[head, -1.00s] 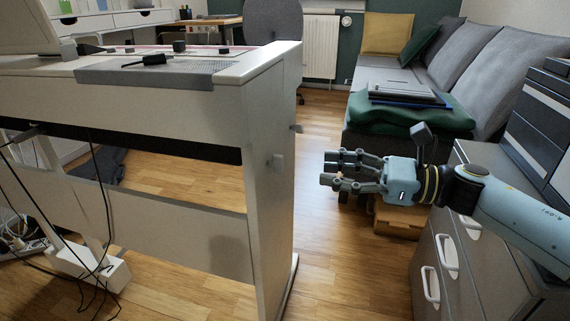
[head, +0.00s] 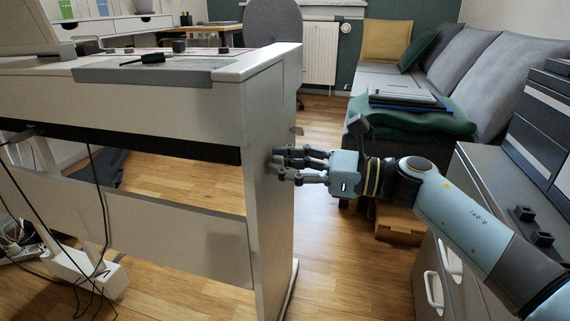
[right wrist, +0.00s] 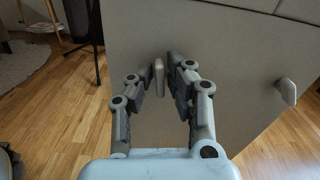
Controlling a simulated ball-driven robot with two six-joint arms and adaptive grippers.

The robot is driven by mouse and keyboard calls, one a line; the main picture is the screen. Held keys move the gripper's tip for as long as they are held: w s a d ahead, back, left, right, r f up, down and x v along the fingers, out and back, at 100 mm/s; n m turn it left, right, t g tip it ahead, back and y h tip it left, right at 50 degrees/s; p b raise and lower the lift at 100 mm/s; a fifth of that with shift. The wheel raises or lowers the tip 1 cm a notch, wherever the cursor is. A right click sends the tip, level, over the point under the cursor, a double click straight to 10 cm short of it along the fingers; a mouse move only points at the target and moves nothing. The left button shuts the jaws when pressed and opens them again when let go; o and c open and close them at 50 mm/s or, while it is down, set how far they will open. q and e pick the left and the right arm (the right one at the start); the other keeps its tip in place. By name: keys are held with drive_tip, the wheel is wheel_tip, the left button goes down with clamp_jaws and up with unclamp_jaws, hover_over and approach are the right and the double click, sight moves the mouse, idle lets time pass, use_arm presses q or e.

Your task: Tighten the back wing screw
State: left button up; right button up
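The white piano's side panel (head: 270,215) faces my right arm. In the right wrist view, a pale wing screw (right wrist: 158,77) stands out from the panel with its wing roughly upright. My right gripper (right wrist: 155,72) is open, with its fingers on either side of this screw; I cannot tell whether they touch it. In the head view, the right gripper (head: 276,164) is at the panel's nearer part and its fingers hide that screw. A second wing screw (right wrist: 287,92) is farther right in the wrist view; it also shows beyond the gripper in the head view (head: 298,130). My left gripper is not in view.
A grey drawer cabinet (head: 455,250) stands at the right under my right arm. A sofa (head: 470,80) with a green blanket (head: 415,118) and a wooden box (head: 400,228) are behind. Cables (head: 95,230) hang at the piano's left. Floor is clear beside the panel.

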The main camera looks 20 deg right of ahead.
clamp_jaws()
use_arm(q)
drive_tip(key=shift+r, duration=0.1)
use_arm(e)
drive_tip(key=shift+m, duration=0.3)
drive_tip(key=m+p, duration=0.3)
drive_tip(key=m, duration=0.3)
drive_tip(key=m+p, duration=0.3)
drive_tip(key=m, duration=0.3)
drive_tip(key=shift+w+d, duration=0.1)
drive_tip(key=shift+w, duration=0.1)
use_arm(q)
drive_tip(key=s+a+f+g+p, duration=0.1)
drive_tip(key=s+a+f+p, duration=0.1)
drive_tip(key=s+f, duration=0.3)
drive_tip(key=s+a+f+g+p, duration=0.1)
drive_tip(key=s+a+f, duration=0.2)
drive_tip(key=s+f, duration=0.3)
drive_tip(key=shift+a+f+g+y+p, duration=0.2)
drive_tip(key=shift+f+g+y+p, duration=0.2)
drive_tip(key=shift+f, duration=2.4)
use_arm(e)
drive_tip(key=shift+f+m, duration=0.15)
drive_tip(key=shift+m, duration=1.7)
drive_tip(key=shift+f+m, duration=0.1)
drive_tip(key=shift+m, duration=1.75)
